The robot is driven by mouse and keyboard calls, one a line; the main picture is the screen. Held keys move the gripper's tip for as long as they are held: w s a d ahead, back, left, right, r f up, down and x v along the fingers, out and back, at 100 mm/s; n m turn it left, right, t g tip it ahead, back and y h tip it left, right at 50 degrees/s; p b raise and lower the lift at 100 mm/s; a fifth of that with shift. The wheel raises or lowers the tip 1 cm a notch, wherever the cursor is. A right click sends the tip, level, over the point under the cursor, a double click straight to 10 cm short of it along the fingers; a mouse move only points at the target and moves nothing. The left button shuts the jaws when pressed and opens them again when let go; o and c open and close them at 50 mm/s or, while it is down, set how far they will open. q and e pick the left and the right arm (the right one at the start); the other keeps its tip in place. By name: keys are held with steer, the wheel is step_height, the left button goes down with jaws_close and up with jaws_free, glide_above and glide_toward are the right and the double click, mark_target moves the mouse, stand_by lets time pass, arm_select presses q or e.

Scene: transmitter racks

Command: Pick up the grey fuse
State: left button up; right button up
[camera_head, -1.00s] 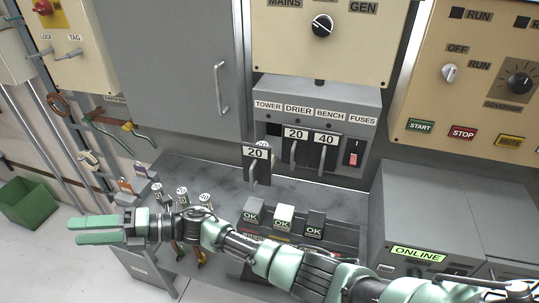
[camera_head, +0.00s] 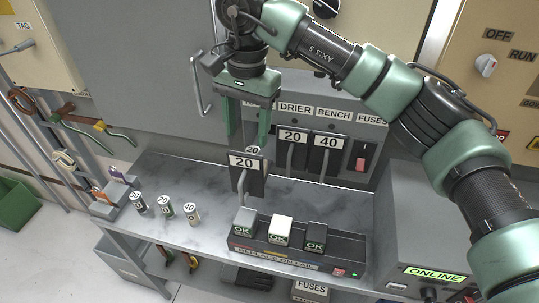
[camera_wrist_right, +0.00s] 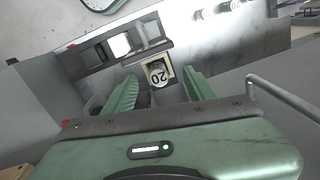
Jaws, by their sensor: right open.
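My right gripper (camera_head: 248,141) points down at the TOWER place of the fuse panel, open, with its two green fingers apart. Below the fingertips a fuse top marked 20 (camera_head: 253,150) shows behind the tilted-out black 20 holder (camera_head: 247,177). In the right wrist view this fuse (camera_wrist_right: 158,74) stands in a pale-rimmed opening, in line with the gap between the fingers (camera_wrist_right: 161,80). Its body colour is hidden. Three loose fuses stand on the bench: a dark grey one marked 20 (camera_head: 138,204), a green-banded one (camera_head: 165,208) and a tan-banded one (camera_head: 192,214). My left gripper is not in view.
The DRIER holder (camera_head: 291,150) and BENCH holder (camera_head: 325,155) stand right of the gripper. A tester (camera_head: 296,258) with OK blocks sits on the front of the bench (camera_head: 215,200). A grey cabinet door with a handle (camera_head: 197,85) is left of the gripper.

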mark_target(252, 150)
steer(key=f, duration=0.1)
steer(key=w+f, duration=0.2)
steer(key=shift+d+f+h+p, duration=0.2)
steer(key=shift+d+h+p, duration=0.05)
steer(key=shift+h+p, duration=0.15)
steer(key=shift+s+d+f+p, duration=0.2)
steer(key=shift+s+f+p, duration=0.3)
steer(key=shift+f, duration=0.15)
step_height(252, 150, down, 4)
steer(key=shift+w+r+p, duration=0.1)
steer(key=shift+r+p, duration=0.1)
steer(key=shift+p, duration=0.65)
steer(key=shift+w+f, duration=0.1)
steer(key=shift+f, duration=0.35)
steer(key=shift+r, duration=0.1)
steer(key=shift+c, duration=1.2)
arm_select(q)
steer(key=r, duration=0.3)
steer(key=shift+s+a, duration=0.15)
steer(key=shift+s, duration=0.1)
arm_select(e)
jaws_close()
